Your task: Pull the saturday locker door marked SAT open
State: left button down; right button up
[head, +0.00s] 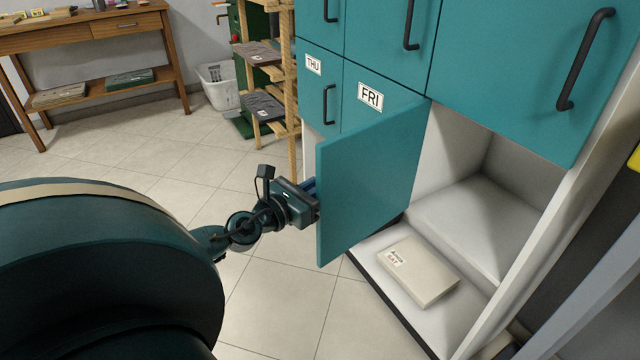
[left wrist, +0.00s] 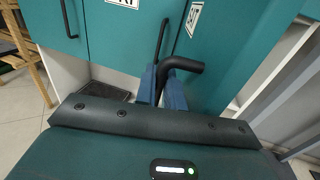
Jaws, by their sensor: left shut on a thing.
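The SAT locker door (head: 370,175) is a teal panel standing swung far out from the cabinet, its inner face toward the head camera. In the left wrist view its outer face (left wrist: 235,50) shows the SAT label (left wrist: 193,18), seen at an angle. My left gripper (head: 312,192) is at the door's outer side; its blue fingers (left wrist: 163,90) are shut on the black bar handle (left wrist: 185,64). In the head view the handle and label are hidden behind the door. The compartment (head: 480,210) behind is open to view. My right gripper is not in view.
A beige parcel (head: 418,272) marked SAT lies on the compartment floor. The THU door (head: 320,85) and FRI door (head: 375,85) are shut. A wooden rack (head: 285,70), white basket (head: 215,88) and wooden table (head: 90,40) stand behind. The tiled floor (head: 275,310) left of the door is clear.

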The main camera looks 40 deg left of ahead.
pick_arm(q)
jog(key=c, duration=1.6)
grip_release()
jog(key=shift+r, duration=0.1)
jog(key=shift+c, duration=0.2)
jog(key=shift+s, duration=0.15)
